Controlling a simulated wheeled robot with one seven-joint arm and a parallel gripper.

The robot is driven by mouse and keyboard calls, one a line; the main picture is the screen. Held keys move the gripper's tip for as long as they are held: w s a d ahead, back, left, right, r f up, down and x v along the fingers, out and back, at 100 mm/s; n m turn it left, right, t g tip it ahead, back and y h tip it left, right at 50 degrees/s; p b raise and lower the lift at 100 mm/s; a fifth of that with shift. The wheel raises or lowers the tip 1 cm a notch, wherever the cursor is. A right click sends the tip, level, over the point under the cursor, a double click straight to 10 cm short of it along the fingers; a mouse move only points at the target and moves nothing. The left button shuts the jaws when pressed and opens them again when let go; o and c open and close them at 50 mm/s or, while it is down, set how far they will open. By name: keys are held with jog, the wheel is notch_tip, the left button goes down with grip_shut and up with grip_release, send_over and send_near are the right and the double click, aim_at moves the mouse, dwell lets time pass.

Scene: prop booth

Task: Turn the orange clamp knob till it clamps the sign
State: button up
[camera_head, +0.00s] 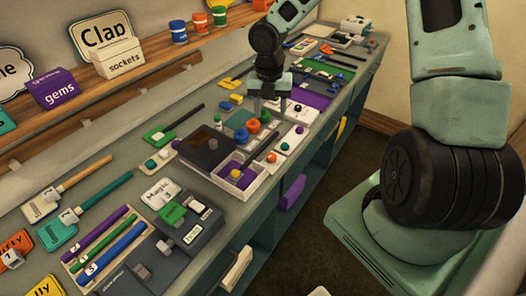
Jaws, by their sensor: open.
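My gripper (268,109) points down over the middle of the counter, with its two fingers apart and nothing seen between them. A round orange knob (253,126) sits just below and slightly left of the fingers, among blue and green parts. I cannot tell whether the gripper touches it. A smaller orange ball (271,158) lies nearer, on a white piece. A white "Magic" sign (157,190) is by a green block on a dark grey fixture, at the near part of the counter. Which sign the knob clamps is too small to tell.
A white-rimmed tray (263,179) and a dark box (203,146) stand in front of the gripper. A shelf along the wall holds a "Clap" sign (105,33), a "sockets" box (119,60) and a purple "gems" box (55,88). Paddles and coloured tubes crowd the near counter.

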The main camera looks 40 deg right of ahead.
aim_at(271, 155)
jog(key=f, duration=1.7)
jog(key=shift+s+d+f+p, duration=0.1)
jog(key=shift+s+d+p, duration=0.15)
jog(key=shift+p, duration=0.15)
jog(key=c, duration=1)
